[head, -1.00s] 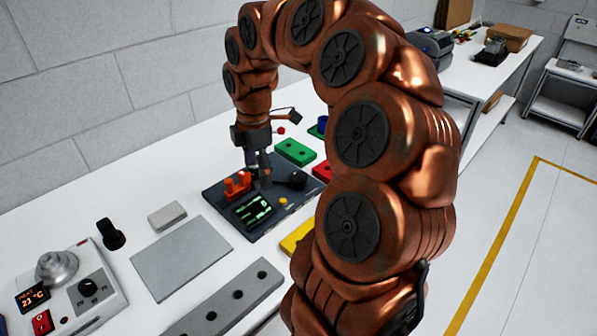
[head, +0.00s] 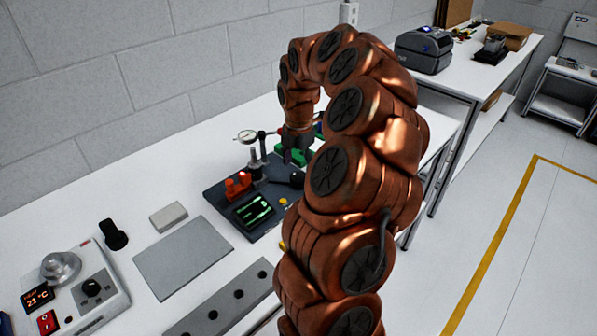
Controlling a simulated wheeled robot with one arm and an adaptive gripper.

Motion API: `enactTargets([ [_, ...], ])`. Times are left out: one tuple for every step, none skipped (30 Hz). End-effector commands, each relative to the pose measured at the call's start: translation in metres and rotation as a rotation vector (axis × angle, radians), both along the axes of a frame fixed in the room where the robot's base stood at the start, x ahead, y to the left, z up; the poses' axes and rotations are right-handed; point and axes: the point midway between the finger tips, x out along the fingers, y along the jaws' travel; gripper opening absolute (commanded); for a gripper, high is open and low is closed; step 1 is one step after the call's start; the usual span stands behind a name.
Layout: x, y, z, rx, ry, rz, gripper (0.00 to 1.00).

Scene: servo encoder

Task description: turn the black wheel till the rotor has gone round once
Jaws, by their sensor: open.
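The dark servo board (head: 222,197) lies on the white bench, with an orange part (head: 238,186) and a lit green screen (head: 254,211). A black round part (head: 297,179), which looks like the black wheel, sits at the board's right side, partly hidden by my arm. A grey upright post (head: 255,160) stands at the back of the board; I cannot tell whether it is the rotor. My gripper (head: 295,158) is open, pointing down above and behind the black part. Its fingertips are small and hard to make out, and contact is not visible.
A grey plate (head: 182,258), a holed grey bar (head: 225,305) and a heater box (head: 85,290) lie to the left. My arm covers the bench's right part.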

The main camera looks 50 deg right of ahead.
Motion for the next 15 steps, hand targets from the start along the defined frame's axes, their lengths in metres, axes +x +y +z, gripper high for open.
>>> enactTargets([
  [-0.001, 0.001, -0.007, 0.003, 0.004, 0.0, 0.78],
  [-0.002, 0.001, -0.011, 0.003, 0.005, 0.001, 0.78],
  [-0.002, 0.001, -0.016, 0.003, 0.007, 0.001, 0.78],
  [-0.001, 0.0, -0.02, 0.002, 0.006, 0.001, 0.78],
  [-0.001, 0.0, -0.023, 0.001, 0.004, 0.0, 0.78],
  [-0.001, 0.0, -0.026, 0.0, 0.001, 0.0, 0.78],
  [0.0, 0.0, -0.028, 0.0, 0.0, -0.001, 0.78],
  [0.0, 0.0, -0.029, 0.0, -0.001, -0.001, 0.78],
  [0.0, 0.0, -0.031, 0.0, -0.001, -0.001, 0.78],
  [0.0, 0.0, -0.032, 0.0, -0.001, -0.001, 0.78],
  [0.0, 0.0, -0.032, 0.0, -0.002, -0.001, 0.78],
  [0.0, 0.0, -0.032, 0.0, -0.002, -0.001, 0.78],
  [0.0, 0.0, -0.032, 0.0, -0.002, -0.001, 0.78],
  [0.0, 0.0, -0.032, -0.001, -0.002, -0.001, 0.78],
  [0.0, 0.0, -0.032, -0.001, -0.002, -0.001, 0.78],
])
